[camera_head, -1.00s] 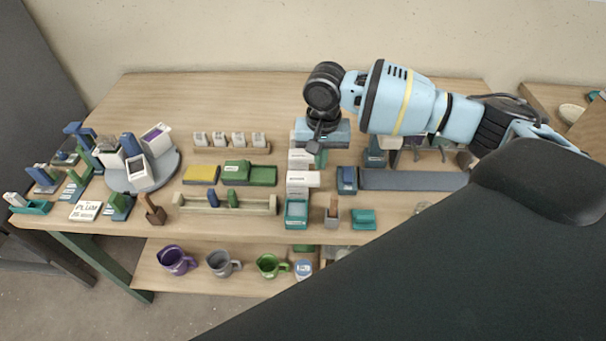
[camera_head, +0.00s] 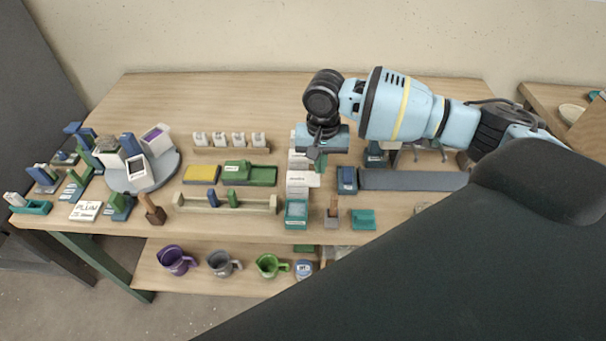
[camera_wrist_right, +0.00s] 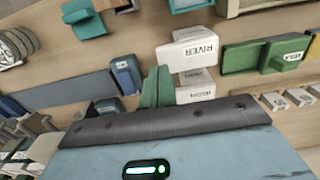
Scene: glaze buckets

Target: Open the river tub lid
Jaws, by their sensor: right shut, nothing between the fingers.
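The river tub (camera_wrist_right: 190,55) is a small white box with a white lid, marked RIVER, in the right wrist view. It also shows in the head view (camera_head: 298,188), in the column of white tubs at the table's middle. Its lid looks seated, with a tab sticking out to the right in the head view. My right gripper (camera_head: 319,163) is low over the table, just behind and right of this tub. Its teal fingers (camera_wrist_right: 157,88) are together and empty, and appear apart from the lid. My left gripper is out of view.
Another white tub (camera_wrist_right: 196,90) stands right behind the river tub. A green tub (camera_wrist_right: 262,54) is beside it, and a blue block (camera_head: 347,180) stands to its right. Mugs stand on the lower shelf (camera_head: 200,284).

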